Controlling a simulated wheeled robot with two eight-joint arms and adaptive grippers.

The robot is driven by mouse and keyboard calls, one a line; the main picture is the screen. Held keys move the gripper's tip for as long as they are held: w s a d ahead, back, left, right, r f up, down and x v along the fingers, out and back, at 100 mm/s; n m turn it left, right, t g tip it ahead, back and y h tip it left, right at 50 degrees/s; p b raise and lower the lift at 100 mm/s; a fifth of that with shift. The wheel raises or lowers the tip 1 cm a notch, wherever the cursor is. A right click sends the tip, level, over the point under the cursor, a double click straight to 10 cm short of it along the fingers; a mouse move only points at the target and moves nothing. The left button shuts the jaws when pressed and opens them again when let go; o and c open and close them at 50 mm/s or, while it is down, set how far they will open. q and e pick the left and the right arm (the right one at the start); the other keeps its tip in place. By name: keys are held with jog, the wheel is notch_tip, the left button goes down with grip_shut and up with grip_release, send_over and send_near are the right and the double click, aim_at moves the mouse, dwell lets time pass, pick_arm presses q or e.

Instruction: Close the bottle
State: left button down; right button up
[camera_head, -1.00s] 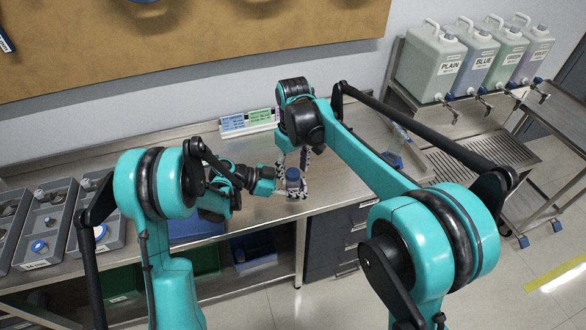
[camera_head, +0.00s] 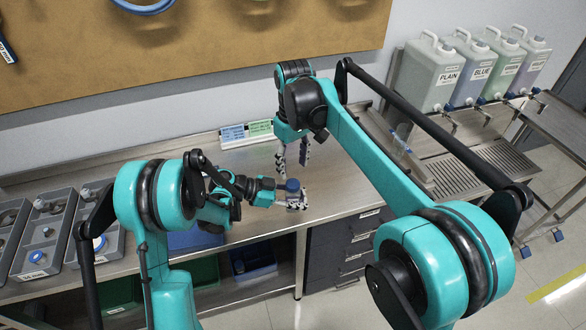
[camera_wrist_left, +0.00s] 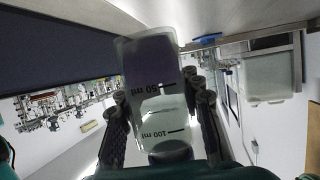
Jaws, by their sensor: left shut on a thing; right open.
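The bottle (camera_wrist_left: 156,112) is a small clear one with 50 ml and 100 ml marks and dark purple liquid in the left wrist view. In the head view a blue cap (camera_head: 292,185) shows at its upper end; I cannot tell how tightly it sits. My left gripper (camera_head: 297,202) is shut around the bottle near the bench's front edge, one finger on each side in the left wrist view. My right gripper (camera_head: 292,158) is open and empty, fingers pointing down, above and behind the cap and apart from it.
Grey trays (camera_head: 45,235) with small parts stand at the left of the metal bench (camera_head: 345,178). Small label signs (camera_head: 246,133) stand at the back. Several large jugs (camera_head: 440,70) with taps stand on a rack at the right. Drawers and bins are below the bench.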

aim_at(293, 183)
jog(key=shift+r, duration=0.65)
jog(key=shift+f, duration=0.1)
jog(key=shift+f, duration=3.95)
grip_shut()
